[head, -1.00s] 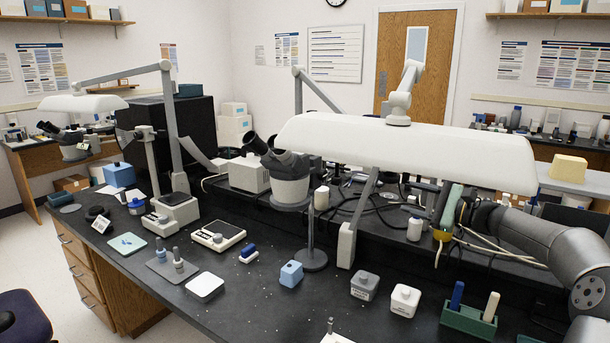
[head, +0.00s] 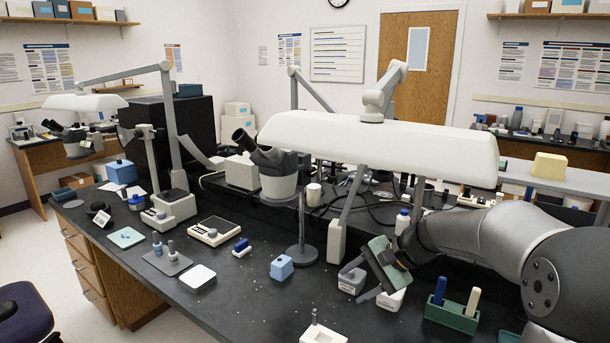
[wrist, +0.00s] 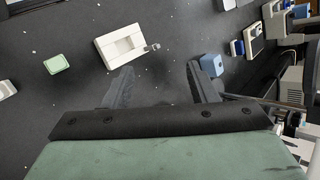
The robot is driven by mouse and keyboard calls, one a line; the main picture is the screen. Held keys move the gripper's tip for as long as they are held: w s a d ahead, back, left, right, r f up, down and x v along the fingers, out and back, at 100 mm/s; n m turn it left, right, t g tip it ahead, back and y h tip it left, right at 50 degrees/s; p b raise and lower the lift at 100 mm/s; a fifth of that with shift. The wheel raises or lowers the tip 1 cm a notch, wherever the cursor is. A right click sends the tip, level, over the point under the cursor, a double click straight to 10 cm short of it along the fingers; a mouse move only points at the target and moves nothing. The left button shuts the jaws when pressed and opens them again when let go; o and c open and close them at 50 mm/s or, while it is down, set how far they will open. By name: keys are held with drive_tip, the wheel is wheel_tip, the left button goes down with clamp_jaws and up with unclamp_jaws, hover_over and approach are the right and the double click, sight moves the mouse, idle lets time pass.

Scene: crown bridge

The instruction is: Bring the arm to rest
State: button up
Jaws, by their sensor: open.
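My gripper (head: 355,280) is open, with nothing seen between its fingers. In the head view it is low over the right part of the black bench, tilted down to the left, in front of the grey-lidded jar (head: 351,281) and white jar (head: 392,299), partly hiding both. I cannot tell whether it touches them. The wrist view shows the two dark fingers (wrist: 160,70) spread apart above the bench. Beyond them lie a white tray block with a small peg (wrist: 120,45) and, right, a blue block (wrist: 212,65).
A green rack with blue and white sticks (head: 452,316) stands right of my gripper. A long white lamp (head: 380,145) hangs above and behind it. A microscope (head: 275,175) stands farther left. Bare bench lies between the blue block (head: 281,267) and the white tray block (head: 322,333).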

drive_tip(key=s+d+f+n+g+h, duration=0.1)
drive_tip(key=s+f+n+h, duration=0.2)
drive_tip(key=s, duration=0.7)
drive_tip(key=s+d+f+n+g+h, duration=0.1)
drive_tip(key=s+d+f+n+h, duration=0.15)
drive_tip(key=s, duration=0.75)
drive_tip(key=s+d+f+n+g+h, duration=0.1)
drive_tip(key=s+f+n+h, duration=0.25)
drive_tip(key=s, duration=0.65)
wheel_tip(320, 180, up, 8)
drive_tip(key=a+y+p, duration=0.1)
drive_tip(key=a+p, duration=0.1)
drive_tip(key=p, duration=0.4)
drive_tip(key=shift+w+a+r+n+t, duration=0.15)
drive_tip(key=shift+w+r+n+t, duration=0.15)
drive_tip(key=shift+w+t, duration=0.15)
